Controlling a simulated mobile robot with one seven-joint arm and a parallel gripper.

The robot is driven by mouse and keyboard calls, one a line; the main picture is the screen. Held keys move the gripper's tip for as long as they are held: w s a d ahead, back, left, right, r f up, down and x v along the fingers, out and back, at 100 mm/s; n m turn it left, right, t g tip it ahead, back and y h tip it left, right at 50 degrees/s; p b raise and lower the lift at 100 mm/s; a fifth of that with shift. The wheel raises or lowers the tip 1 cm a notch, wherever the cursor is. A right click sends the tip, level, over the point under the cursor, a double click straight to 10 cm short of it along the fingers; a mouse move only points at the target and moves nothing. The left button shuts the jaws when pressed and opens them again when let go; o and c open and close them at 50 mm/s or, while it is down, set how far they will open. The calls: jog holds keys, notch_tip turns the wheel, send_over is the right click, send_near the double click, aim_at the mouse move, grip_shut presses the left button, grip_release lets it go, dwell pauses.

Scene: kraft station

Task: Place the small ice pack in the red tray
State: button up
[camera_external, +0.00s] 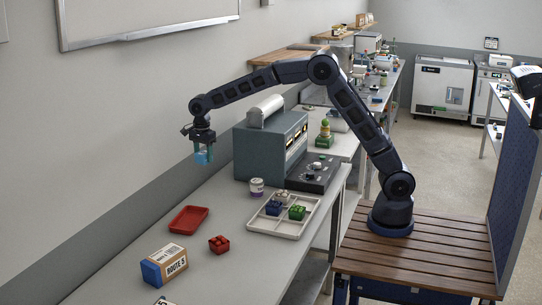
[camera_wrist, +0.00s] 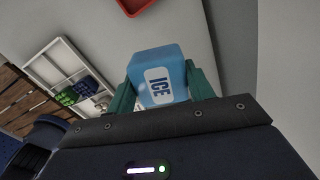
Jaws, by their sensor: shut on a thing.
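A small blue ice pack (camera_wrist: 157,66) with a white "ICE" label is between the two green fingers of my gripper (camera_wrist: 160,85) in the wrist view. My gripper (camera_external: 203,154) is shut on the ice pack (camera_external: 203,158) and holds it in the air above the bench, left of the grey machine. The red tray (camera_external: 188,219) lies flat on the bench, lower and nearer the camera than my gripper, and looks empty. A corner of the red tray (camera_wrist: 133,8) shows at the top of the wrist view.
A red block (camera_external: 219,244) sits right of the red tray. A "ROUTE 5" box (camera_external: 164,265) stands nearer the camera. A white divided tray (camera_external: 288,230) holds blue and green blocks. A small jar (camera_external: 257,188) stands before the grey machine (camera_external: 262,152).

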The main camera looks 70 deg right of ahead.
aim_at(189, 222)
jog(key=a+n, duration=0.3)
jog(key=a, duration=1.3)
jog(key=f, duration=1.9)
jog(key=shift+s+f, duration=0.3)
jog(key=shift+s, duration=0.05)
jog(key=shift+f, duration=0.1)
jog(key=o, duration=0.8)
jog(key=shift+c, duration=0.2)
